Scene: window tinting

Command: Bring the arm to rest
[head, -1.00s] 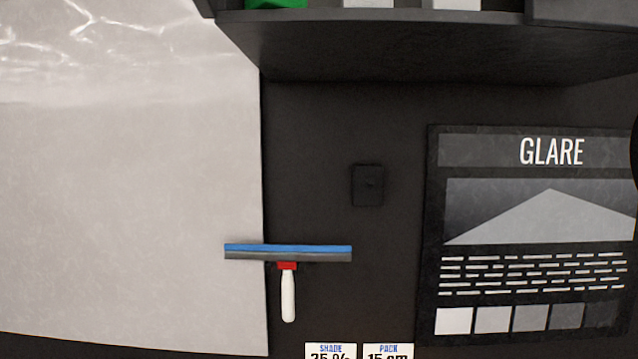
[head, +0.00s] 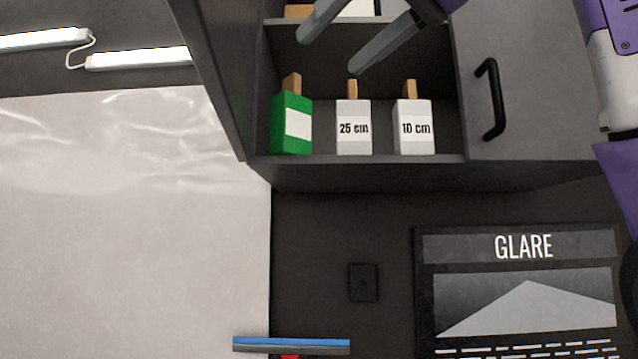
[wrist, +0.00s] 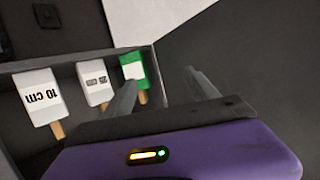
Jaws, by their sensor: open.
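My gripper (head: 352,45) is at the top of the head view, in front of the open shelf of the wall cabinet. Its two grey fingers are apart with nothing between them. In the wrist view my gripper (wrist: 165,92) also shows open and empty. My purple and white arm comes down the right edge of the head view.
The cabinet shelf (head: 360,160) holds a green box (head: 291,135), a "25 cm" box (head: 353,140) and a "10 cm" box (head: 414,140). A door with a black handle (head: 489,98) is beside them. Below are a squeegee (head: 290,342) and a GLARE poster (head: 525,245).

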